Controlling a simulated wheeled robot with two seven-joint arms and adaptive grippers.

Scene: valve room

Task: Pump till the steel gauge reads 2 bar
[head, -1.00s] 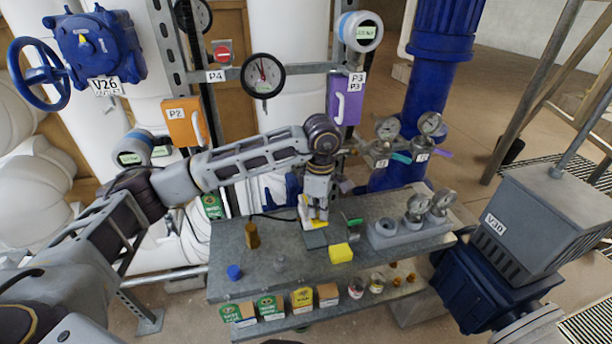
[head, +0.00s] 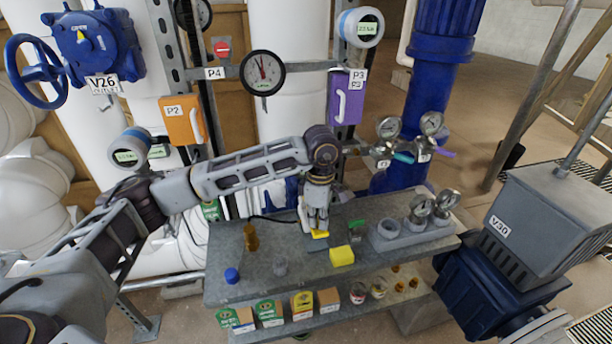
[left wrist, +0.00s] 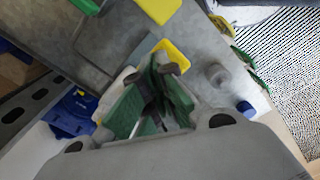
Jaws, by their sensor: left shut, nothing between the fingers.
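My left gripper (head: 317,228) is shut and empty, pointing down over the steel bench. A small white-and-yellow item, probably the pump, stands right at it; its yellow part (head: 320,234) shows just below the fingers, and the rest is mostly hidden. I cannot tell whether they touch. In the left wrist view the closed fingers (left wrist: 163,65) lie over the yellow part (left wrist: 178,52). Steel-rimmed gauges stand in a grey block (head: 398,237), including a left one (head: 420,207) and a right one (head: 447,202). Their readings are too small to tell. My right gripper is out of view.
The bench (head: 290,290) also holds a yellow sponge (head: 342,256), a brass piece (head: 251,237) and a blue cap (head: 232,275). Two pipe gauges, left (head: 388,128) and right (head: 431,123), are behind. A black-rimmed dial (head: 263,72) hangs above. A grey V30 box (head: 550,220) stands right.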

